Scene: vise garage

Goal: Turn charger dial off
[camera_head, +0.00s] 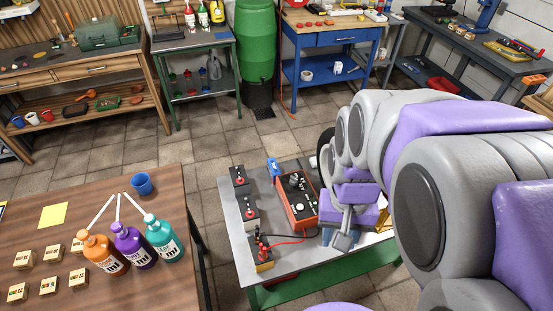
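An orange and black charger (299,207) stands on a grey-topped table (288,262) with a green frame. Its top panel carries a dark dial (294,180), a pale round part below it and a red part near its front end. My gripper (341,240) hangs just right of the charger, at the lower end of my grey and purple arm. It looks apart from the dial. The gap between its fingers is too small and covered to tell. The dial's pointer direction is too small to read.
Several battery-like black boxes (239,180) line the charger's left side, with a red cable (287,241) between. A blue item (274,167) stands behind the charger. A wooden table (105,193) with bottles and small blocks is at left. Tiled floor (205,155) is clear behind.

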